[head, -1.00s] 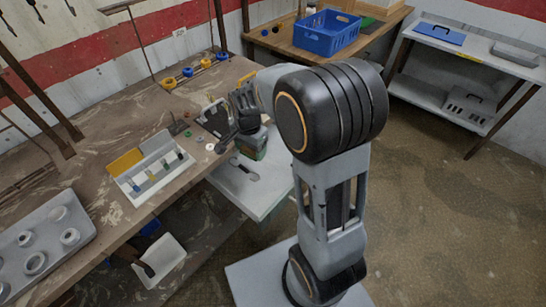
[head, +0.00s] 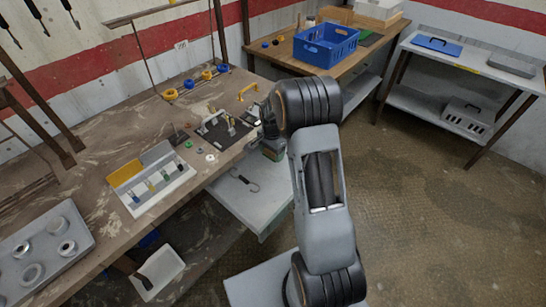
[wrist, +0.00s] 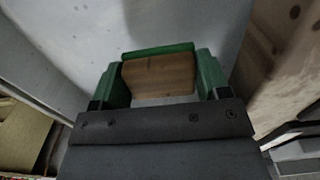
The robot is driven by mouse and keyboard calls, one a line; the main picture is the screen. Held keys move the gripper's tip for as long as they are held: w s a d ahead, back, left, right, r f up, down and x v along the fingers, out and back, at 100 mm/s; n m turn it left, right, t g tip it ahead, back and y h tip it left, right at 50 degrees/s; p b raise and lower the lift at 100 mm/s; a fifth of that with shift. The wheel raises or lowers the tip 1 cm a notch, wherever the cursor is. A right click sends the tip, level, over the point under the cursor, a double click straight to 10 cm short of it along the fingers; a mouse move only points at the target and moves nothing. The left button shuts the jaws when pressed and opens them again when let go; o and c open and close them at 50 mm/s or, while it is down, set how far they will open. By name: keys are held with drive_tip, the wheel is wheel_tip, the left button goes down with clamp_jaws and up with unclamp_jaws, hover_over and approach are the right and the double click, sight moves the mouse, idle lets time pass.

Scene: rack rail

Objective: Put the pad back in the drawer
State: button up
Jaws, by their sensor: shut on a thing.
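The pad (wrist: 158,76) is a brown, wood-like block with a green strip along its far edge. In the wrist view it sits between the two green-sided fingers of my gripper (wrist: 164,80), which is shut on it. In the head view my gripper (head: 270,146) is at the bench's right edge, near the pulled-out drawer, and the arm partly hides it. The drawer (head: 262,210) is pale grey and extends from under the bench. In the wrist view a grey surface (wrist: 80,50) lies around the pad; I cannot tell its height above that surface.
A dark hook-shaped item (head: 240,182) lies in the drawer. The wooden bench (head: 110,205) holds a tray with coloured pieces (head: 153,182), a dark board with fittings (head: 222,130), and a grey block with rings (head: 45,245). A blue crate (head: 326,44) stands on the back table.

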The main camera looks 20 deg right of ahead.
sight(273, 157)
drive_tip(key=shift+w+d+f, duration=0.15)
drive_tip(key=shift+d+f, duration=0.1)
drive_tip(key=shift+f, duration=1.6)
drive_tip(key=shift+f, duration=0.15)
drive_tip(key=o, duration=0.6)
